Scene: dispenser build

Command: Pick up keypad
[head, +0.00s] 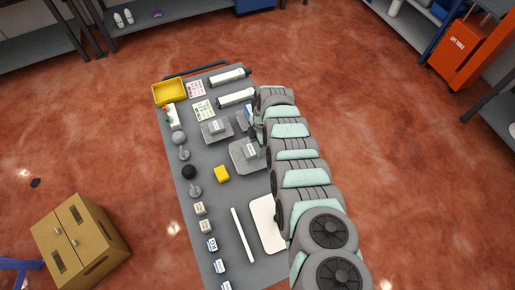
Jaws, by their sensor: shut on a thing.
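My gripper (253,129) is at the right side of the grey cart, beside the grey square plates, and my arm covers much of it from above. It is shut on a small item, which I take to be the keypad; the arm and fingers hide most of it. A small white and blue piece (248,111) shows just beyond the fingers, and I cannot tell whether it is part of the held item.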

